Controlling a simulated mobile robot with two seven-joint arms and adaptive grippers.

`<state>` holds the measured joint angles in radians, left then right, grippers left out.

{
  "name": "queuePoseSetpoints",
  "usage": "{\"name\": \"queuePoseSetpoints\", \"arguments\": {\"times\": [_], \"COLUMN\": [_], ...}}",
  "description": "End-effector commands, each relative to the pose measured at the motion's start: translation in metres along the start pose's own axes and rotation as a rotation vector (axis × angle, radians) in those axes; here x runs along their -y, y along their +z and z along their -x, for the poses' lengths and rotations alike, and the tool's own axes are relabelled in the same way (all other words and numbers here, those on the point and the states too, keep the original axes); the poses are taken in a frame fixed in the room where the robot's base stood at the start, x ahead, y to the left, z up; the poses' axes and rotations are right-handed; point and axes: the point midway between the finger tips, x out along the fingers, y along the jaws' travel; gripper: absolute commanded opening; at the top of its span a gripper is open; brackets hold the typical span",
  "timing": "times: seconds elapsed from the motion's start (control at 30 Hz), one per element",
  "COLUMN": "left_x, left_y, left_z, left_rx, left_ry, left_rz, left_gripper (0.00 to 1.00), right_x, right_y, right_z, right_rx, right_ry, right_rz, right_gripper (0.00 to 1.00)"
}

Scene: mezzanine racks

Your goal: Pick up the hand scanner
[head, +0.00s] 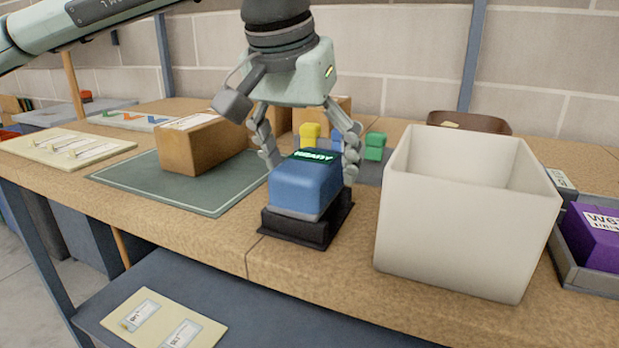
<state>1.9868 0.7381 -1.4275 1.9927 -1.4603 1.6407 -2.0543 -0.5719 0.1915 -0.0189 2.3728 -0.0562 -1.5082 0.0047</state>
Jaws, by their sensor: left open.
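The hand scanner (303,187) is a blue block with a dark top display that reads "READY" in green. It sits in a black dock (300,230) near the front edge of the bench. My left gripper (311,169) points down over it and is open. One finger is at the left of the scanner and the other at its right. I cannot tell whether the fingers touch it. My right gripper is not in view.
A white open bin (450,230) stands close on the right. A purple box (598,232) in a grey tray is farther right. A cardboard box (187,152) sits on a green mat (130,178) at left. Yellow, blue and green blocks (375,147) stand behind the scanner.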

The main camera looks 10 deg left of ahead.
Motion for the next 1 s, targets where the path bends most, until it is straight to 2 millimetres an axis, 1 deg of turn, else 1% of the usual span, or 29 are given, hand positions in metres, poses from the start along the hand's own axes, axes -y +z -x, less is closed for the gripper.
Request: {"name": "queuePoseSetpoints", "arguments": {"times": [0.27, 0.63, 0.97, 1.0], "left_x": [0.0000, 0.0000, 0.0000, 0.0000], "left_y": [0.0000, 0.0018, 0.0018, 0.0019], "left_z": [-0.0005, -0.0049, -0.0049, -0.0049], "left_rx": [0.000, 0.000, -0.001, 0.000], "left_ry": [0.000, 0.000, 0.000, 0.000], "left_rz": [0.000, 0.000, 0.000, 0.000], "left_gripper": [0.83, 0.83, 0.83, 0.79], "right_x": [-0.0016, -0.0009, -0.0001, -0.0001], "right_y": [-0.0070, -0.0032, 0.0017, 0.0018], "right_z": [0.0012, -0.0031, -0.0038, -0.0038], "right_rx": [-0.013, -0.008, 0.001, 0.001], "right_ry": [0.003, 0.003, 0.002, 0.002], "right_rz": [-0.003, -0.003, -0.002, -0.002], "right_gripper": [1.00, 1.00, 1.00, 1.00]}}
